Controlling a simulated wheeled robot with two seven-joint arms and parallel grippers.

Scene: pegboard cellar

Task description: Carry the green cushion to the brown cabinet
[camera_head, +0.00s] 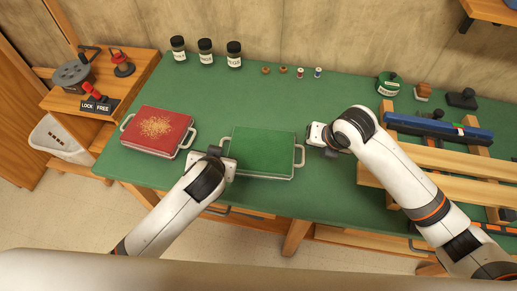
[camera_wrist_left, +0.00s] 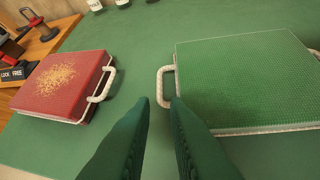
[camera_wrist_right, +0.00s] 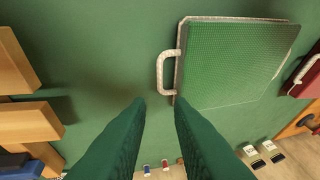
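The green cushion (camera_head: 262,152) lies flat on the green table top, with a pale loop handle at each short end. My left gripper (camera_head: 222,156) is at its left handle. In the left wrist view the open fingers (camera_wrist_left: 160,102) are just short of that handle (camera_wrist_left: 163,86). My right gripper (camera_head: 315,140) is by the right handle (camera_head: 299,155). In the right wrist view its open fingers (camera_wrist_right: 160,100) are just short of the handle (camera_wrist_right: 161,73). A brown wooden front (camera_head: 14,125) stands at the far left; I cannot tell whether it is the brown cabinet.
A red cushion (camera_head: 157,131) with a gold pattern lies left of the green one. Jars (camera_head: 205,53) and small spools stand at the back. Wooden slats and a blue case (camera_head: 440,127) lie at right. A lever box (camera_head: 97,104) sits on a wooden stand at left.

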